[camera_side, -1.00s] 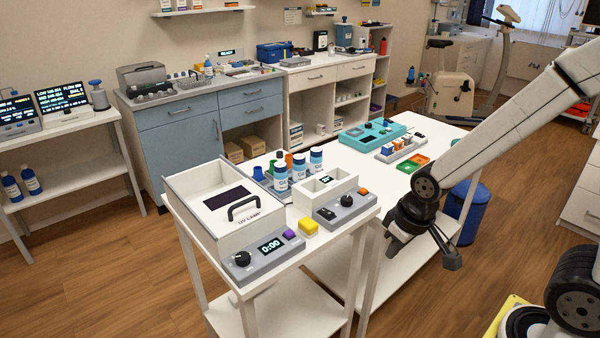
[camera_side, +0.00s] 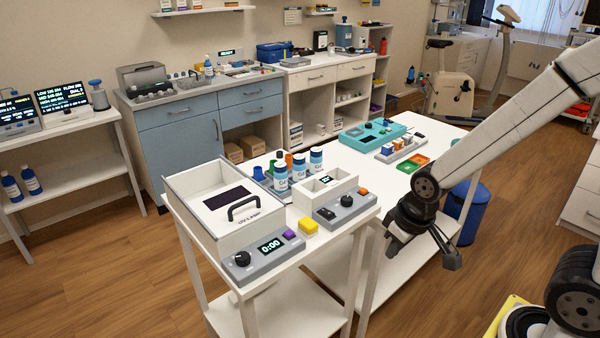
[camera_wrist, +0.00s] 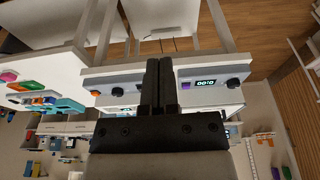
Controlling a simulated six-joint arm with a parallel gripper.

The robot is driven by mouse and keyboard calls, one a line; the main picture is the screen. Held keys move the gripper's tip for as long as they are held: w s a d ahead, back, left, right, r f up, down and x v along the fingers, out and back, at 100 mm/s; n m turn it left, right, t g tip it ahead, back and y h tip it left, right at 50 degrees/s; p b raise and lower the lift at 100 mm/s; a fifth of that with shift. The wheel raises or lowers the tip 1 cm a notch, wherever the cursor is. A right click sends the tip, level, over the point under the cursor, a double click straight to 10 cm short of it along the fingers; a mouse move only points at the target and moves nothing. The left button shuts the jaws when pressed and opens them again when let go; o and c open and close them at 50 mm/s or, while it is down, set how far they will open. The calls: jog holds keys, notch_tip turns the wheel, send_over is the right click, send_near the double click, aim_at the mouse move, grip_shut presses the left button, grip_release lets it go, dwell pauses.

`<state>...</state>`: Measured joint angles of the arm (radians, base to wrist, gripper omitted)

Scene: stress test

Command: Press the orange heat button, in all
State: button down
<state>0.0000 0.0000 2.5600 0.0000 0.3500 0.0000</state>
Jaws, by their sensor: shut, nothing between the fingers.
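The orange heat button (camera_side: 364,192) sits on the sloped grey front panel (camera_side: 340,211) of a small white heater box on the near white table. The panel also has a black knob (camera_side: 347,200). In the wrist view the orange button (camera_wrist: 95,93) shows left of the fingers, on the panel's edge. My gripper (camera_side: 392,248) hangs to the right of the table and of the panel, apart from both. In the wrist view my gripper (camera_wrist: 158,62) is shut and empty, its two black fingers side by side.
A UV lamp box (camera_side: 215,205) stands left of the heater, with a timer panel (camera_side: 262,257) showing 0:00 and a purple button (camera_side: 289,235). A yellow block (camera_side: 308,227) lies between the panels.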

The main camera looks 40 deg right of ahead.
dwell(0.3)
jog(key=r+m+t+h, duration=0.2)
jog(key=m+t+h, duration=0.3)
jog(key=m, duration=0.9)
send_over(364, 191)
jog(key=shift+d+f+t+y, duration=0.1)
jog(key=shift+f+t+y, duration=0.1)
jog(key=shift+t+y, duration=0.3)
jog(key=shift+f, duration=0.1)
jog(key=shift+f, duration=4.3)
jog(key=shift+f, duration=0.9)
